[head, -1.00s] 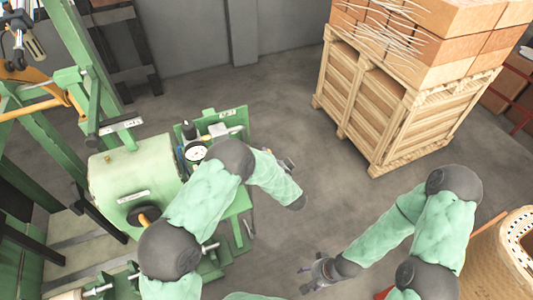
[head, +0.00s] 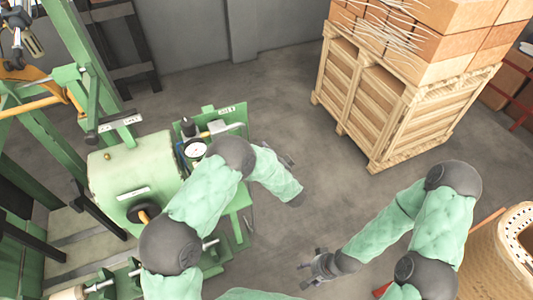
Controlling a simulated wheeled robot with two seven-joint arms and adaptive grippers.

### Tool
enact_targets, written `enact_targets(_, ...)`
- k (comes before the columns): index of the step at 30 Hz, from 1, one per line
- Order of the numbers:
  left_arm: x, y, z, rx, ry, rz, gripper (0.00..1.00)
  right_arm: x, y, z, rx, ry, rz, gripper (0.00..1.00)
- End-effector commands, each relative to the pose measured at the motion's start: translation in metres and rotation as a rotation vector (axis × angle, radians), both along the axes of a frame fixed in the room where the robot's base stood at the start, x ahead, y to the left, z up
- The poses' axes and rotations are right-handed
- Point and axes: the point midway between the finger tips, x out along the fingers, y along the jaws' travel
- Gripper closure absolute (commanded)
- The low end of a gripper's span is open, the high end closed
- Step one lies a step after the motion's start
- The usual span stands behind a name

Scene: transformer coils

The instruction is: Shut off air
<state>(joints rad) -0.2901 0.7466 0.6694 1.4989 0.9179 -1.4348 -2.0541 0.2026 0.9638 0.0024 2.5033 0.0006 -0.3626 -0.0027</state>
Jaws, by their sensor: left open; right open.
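A green machine with a rounded tank (head: 130,180) stands at the left. A white-faced round gauge (head: 195,149) sits beside the tank, with a yellow bar and small fittings behind it. A black round part with an orange piece (head: 143,211) is on the tank's near side. I cannot tell which fitting shuts the air. My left arm reaches over the machine's right side and hides part of it. My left gripper (head: 287,159) shows only in small part past the forearm, open, right of the gauge. My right gripper (head: 320,267) is open and empty above the floor.
A wooden crate (head: 375,100) topped with brown boxes (head: 430,45) stands at the back right. A round woven-looking container (head: 505,250) is at the lower right. Green frame posts rise at the left. The grey floor between machine and crate is clear.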

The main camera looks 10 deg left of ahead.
Motion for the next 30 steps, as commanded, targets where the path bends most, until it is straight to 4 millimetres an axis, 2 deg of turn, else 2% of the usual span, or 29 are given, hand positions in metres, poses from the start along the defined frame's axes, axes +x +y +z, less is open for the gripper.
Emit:
enact_targets(7, -0.013, -0.01, 0.003, 0.0, 0.0, -0.002, 0.46, 0.0, 0.0, 0.0, 0.0, 0.0, 0.0, 0.4)
enact_targets(21, -0.082, -0.057, 0.02, 0.0, 0.0, -0.004, 0.46, 0.0, 0.0, 0.0, 0.0, 0.0, 0.0, 0.4)
enact_targets(30, -0.098, -0.066, 0.023, 0.001, 0.0, -0.001, 0.46, 0.0, 0.0, 0.0, 0.0, 0.0, 0.0, 0.4)
